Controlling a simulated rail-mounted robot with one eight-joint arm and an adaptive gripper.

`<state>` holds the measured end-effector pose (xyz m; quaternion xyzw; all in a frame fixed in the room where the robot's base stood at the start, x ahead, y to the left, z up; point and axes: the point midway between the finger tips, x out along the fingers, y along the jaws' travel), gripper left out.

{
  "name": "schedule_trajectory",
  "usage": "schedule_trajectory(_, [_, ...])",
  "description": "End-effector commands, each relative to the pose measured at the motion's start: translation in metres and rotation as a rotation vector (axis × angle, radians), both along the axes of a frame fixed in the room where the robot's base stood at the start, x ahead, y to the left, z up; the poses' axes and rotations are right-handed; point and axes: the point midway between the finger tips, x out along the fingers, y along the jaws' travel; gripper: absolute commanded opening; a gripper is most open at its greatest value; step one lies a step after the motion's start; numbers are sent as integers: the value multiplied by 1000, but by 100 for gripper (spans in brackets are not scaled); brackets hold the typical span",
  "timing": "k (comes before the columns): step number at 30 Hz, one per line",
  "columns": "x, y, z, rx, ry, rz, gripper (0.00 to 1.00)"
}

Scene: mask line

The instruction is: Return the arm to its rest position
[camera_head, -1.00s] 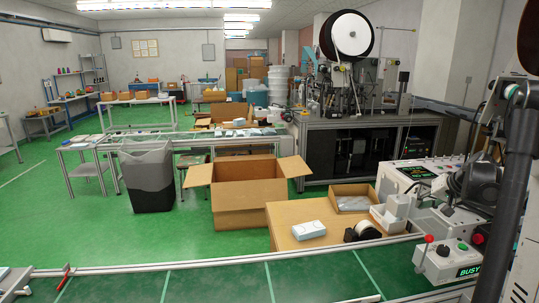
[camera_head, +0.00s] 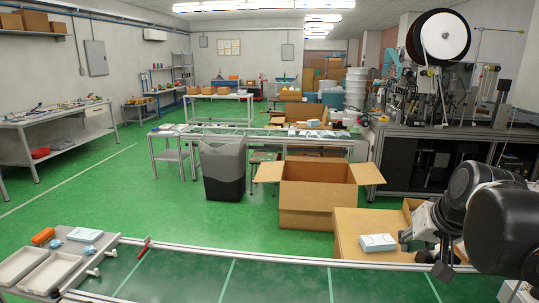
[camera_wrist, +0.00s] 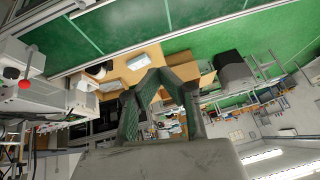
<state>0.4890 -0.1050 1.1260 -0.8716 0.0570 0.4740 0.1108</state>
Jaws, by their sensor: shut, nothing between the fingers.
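My gripper (camera_wrist: 162,75) shows in the wrist view with its dark fingers drawn together at the tips. Nothing is held between them. In the head view my gripper (camera_head: 441,268) hangs at the lower right, in front of the wooden table. My dark arm links fill the right edge there and hide part of what lies behind. The wrist view is tilted, with the green conveyor at the top and the ceiling lights at the lower right.
A green conveyor (camera_head: 200,277) runs along the front. A side table with white trays (camera_head: 50,272) stands at the lower left. An open cardboard box (camera_head: 305,205) stands beyond the conveyor, beside the wooden table (camera_head: 350,225). A grey bin (camera_head: 223,170) stands left of the box.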

Motion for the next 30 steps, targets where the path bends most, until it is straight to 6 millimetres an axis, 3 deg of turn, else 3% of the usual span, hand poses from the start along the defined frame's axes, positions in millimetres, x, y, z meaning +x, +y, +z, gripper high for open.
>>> schedule_trajectory(1, [-13, 17, -3, -14, 0, 24, 0])
schedule_trajectory(6, [-52, 56, -15, -63, -11, 88, 0])
schedule_trajectory(15, [-108, 98, -41, -130, -37, 182, 0])
schedule_trajectory(21, [-120, 106, -48, -145, -46, 203, 0])
schedule_trajectory(30, [-120, 106, -48, -146, -46, 203, 0])
